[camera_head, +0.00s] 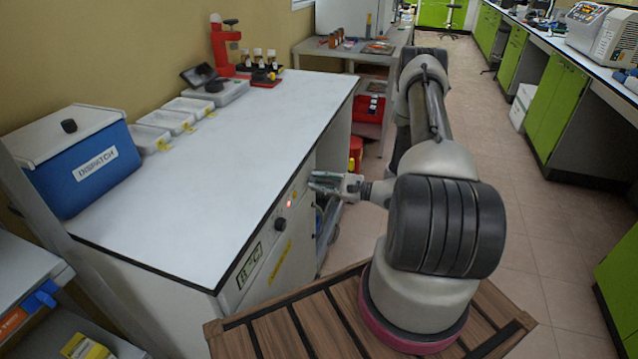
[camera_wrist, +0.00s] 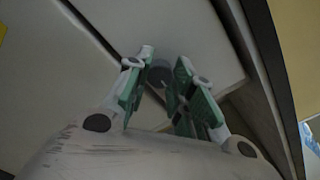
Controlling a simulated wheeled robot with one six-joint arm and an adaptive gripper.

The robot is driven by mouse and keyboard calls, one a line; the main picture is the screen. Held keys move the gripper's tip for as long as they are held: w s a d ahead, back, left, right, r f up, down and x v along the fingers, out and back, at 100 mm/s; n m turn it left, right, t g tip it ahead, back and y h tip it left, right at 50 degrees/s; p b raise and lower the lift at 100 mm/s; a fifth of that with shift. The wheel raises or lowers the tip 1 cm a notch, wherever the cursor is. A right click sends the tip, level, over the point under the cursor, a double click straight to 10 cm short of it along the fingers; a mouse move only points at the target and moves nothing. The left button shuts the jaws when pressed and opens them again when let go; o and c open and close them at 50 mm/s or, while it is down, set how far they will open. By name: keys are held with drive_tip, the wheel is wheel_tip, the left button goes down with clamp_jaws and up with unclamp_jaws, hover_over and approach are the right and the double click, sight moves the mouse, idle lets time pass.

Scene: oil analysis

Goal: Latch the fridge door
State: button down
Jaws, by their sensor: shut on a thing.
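The fridge appears to be the pale unit under the white counter, and its front (camera_head: 262,254) faces my arm at a steep angle. A dark knob (camera_head: 281,224) and a small red light (camera_head: 289,203) show on that front. My gripper (camera_head: 318,182) is at the far part of the front, below the counter edge. In the wrist view, my gripper (camera_wrist: 161,84) has its green-padded fingers on both sides of a grey round knob (camera_wrist: 160,73), shut on it. The knob sits near a seam between pale panels (camera_wrist: 185,35). The fingers hide part of it.
The white counter (camera_head: 215,150) holds a blue DISPATCH box (camera_head: 85,160), white trays (camera_head: 168,120) and a red stand (camera_head: 222,48). A red box (camera_head: 369,108) stands on a shelf beyond. The floor aisle (camera_head: 545,215) on the right is clear.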

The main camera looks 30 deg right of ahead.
drive_tip(key=m, duration=0.3)
drive_tip(key=shift+m, duration=0.4)
drive_tip(key=m, duration=0.4)
drive_tip(key=shift+m, duration=0.4)
drive_tip(key=m, duration=0.4)
drive_tip(key=shift+m+t, duration=0.3)
drive_tip(key=shift+m, duration=2.2)
drive_tip(key=c, duration=1.2)
unclamp_jaws()
drive_tip(key=shift+s+d, duration=0.1)
